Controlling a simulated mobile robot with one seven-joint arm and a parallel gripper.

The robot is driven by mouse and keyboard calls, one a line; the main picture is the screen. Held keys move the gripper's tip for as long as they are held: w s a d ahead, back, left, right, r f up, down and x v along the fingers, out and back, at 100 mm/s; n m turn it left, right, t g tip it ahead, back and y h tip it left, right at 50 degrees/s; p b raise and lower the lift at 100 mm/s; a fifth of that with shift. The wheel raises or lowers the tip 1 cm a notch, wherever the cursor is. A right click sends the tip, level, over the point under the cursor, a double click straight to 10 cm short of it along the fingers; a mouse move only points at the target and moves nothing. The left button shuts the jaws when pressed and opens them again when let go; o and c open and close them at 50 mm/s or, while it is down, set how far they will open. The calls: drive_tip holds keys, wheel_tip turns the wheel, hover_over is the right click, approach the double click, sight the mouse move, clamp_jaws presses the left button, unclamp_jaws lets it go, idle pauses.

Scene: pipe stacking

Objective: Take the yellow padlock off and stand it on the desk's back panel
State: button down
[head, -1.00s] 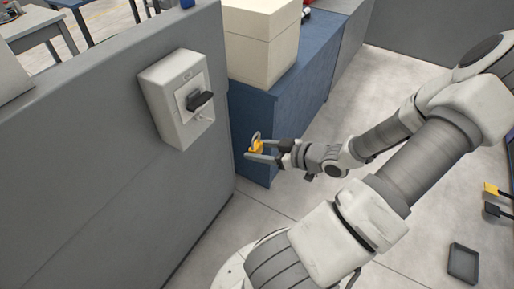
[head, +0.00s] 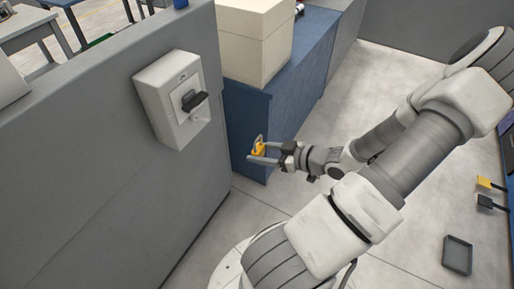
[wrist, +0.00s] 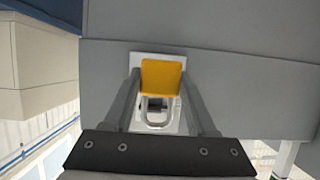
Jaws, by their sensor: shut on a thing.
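The yellow padlock (head: 258,149) is between the fingertips of my gripper (head: 262,155), held in the air in front of the blue cabinet. The white switch box (head: 173,99) with a black handle is fixed to the grey panel (head: 110,170), to the left of and apart from my gripper. The panel's top edge shows at the upper left.
A blue cabinet (head: 246,128) stands beyond my gripper, with a cream box (head: 253,45) on top. A dark tray (head: 457,255) lies on the floor at right. Open floor lies between.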

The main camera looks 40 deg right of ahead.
drive_tip(key=shift+s+d+p, duration=0.3)
drive_tip(key=shift+s+p, duration=0.1)
drive_tip(key=shift+s, duration=0.45)
drive_tip(key=shift+s+d+p, duration=0.3)
drive_tip(key=shift+s+p, duration=0.1)
drive_tip(key=shift+s, duration=0.4)
drive_tip(key=shift+s+d+p, duration=0.3)
drive_tip(key=shift+s+p, duration=0.1)
drive_tip(key=shift+s, duration=0.45)
